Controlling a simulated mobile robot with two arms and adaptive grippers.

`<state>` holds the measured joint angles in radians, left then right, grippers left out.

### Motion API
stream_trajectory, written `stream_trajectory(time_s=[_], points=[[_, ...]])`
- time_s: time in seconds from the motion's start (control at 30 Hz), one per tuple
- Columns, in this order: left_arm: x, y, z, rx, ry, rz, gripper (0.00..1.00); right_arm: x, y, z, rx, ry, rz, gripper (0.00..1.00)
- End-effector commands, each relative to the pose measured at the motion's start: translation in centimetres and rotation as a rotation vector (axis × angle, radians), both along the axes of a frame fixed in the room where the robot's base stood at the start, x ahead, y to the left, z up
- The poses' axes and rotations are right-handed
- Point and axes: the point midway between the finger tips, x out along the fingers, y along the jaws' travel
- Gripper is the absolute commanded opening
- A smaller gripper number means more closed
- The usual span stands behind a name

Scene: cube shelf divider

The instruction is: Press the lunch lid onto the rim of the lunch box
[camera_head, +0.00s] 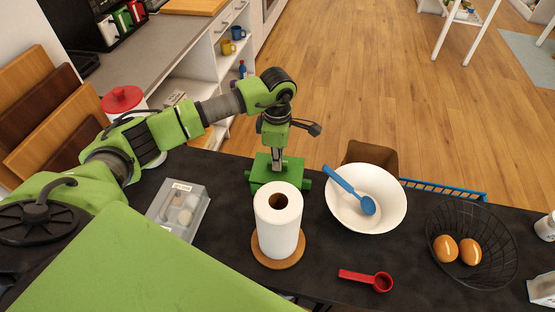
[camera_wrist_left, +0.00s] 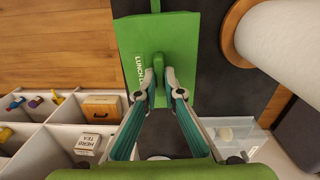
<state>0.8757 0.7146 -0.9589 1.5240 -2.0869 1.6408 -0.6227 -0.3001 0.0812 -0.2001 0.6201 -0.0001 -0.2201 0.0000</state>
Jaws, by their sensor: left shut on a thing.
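A green lunch lid (camera_wrist_left: 185,50) with the word LUNCH on it and a raised handle (camera_wrist_left: 158,70) fills the upper middle of the left wrist view. My left gripper (camera_wrist_left: 159,92) is shut on the handle, one finger on each side. In the head view the left gripper (camera_head: 277,160) points down onto the green lunch box and lid (camera_head: 263,177) at the counter's far edge, behind the paper towel roll. The lid hides most of the box, and I cannot tell whether lid and rim touch all round. My right gripper is out of view.
A paper towel roll (camera_head: 278,222) stands close in front of the green box. A white bowl (camera_head: 345,205) with a blue spoon (camera_head: 350,190) is to the right. A clear-lidded carton (camera_head: 166,213) lies left. A red scoop (camera_head: 377,281) and wire basket (camera_head: 488,273) are further right.

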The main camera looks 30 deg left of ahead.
Motion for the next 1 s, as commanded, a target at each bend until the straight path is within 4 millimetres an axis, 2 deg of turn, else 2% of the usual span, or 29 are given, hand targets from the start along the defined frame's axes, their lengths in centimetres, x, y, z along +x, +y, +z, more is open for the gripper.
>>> stream_trajectory(time_s=[0.57, 0.6, 0.63, 1.0], points=[[0.0, 0.0, -1.5, 0.001, 0.000, 0.001, 0.00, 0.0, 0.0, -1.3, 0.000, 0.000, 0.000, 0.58], [0.0, 0.0, -1.3, 0.000, 0.001, 0.001, 0.19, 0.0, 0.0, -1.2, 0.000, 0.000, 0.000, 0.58], [0.0, 0.0, -1.3, 0.001, 0.001, 0.001, 0.26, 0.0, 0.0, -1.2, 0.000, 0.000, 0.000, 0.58], [0.0, 0.0, -1.1, 0.000, 0.000, 0.000, 0.28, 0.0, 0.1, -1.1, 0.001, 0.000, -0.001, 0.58]])
